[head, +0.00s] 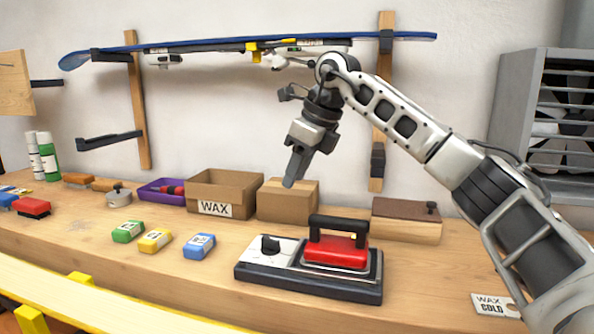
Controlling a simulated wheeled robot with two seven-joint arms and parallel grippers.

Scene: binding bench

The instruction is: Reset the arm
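My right arm comes in from the right edge and bends down at the wrist. My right gripper (293,172) hangs in the air, pointing down, in front of a plain cardboard box (290,203). Its fingers look close together with nothing seen between them, but I see them nearly edge-on, so I cannot tell if they are fully shut. The gripper is above and behind the red iron (337,251) on its dark stand (310,288), apart from it. My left gripper is not in view.
Green (128,231), yellow (155,240) and blue (199,245) wax blocks lie on the bench. An open WAX box (224,192) stands behind them. A blue ski or board (100,55) rests on wall brackets. A fan unit (545,120) is at right. Bare bench shows left of the iron.

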